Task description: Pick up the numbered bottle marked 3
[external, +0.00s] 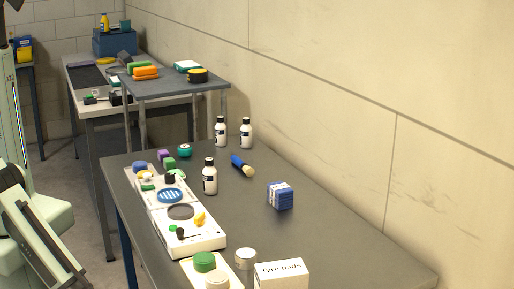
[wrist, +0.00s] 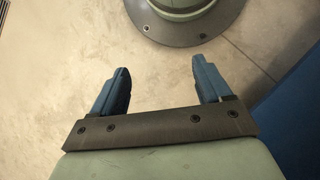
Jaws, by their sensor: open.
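Several white bottles with black caps stand upright on the dark table in the external view. One bottle (external: 210,177) stands nearest, beside the white tray. A second bottle (external: 220,131) and a third bottle (external: 245,133) stand side by side farther back, near the wall. Their labels are too small for me to read a number, so I cannot tell which is marked 3. My gripper (wrist: 157,82) is open and empty in the wrist view, over bare floor and away from the bottles. My gripper's fingers do not show in the external view.
A blue-handled brush (external: 242,166) lies right of the nearest bottle. A blue box (external: 280,196) stands on the table (external: 335,238). A white tray (external: 207,240) with small items lines the left edge. A raised shelf (external: 170,87) stands behind. The table's right part is clear.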

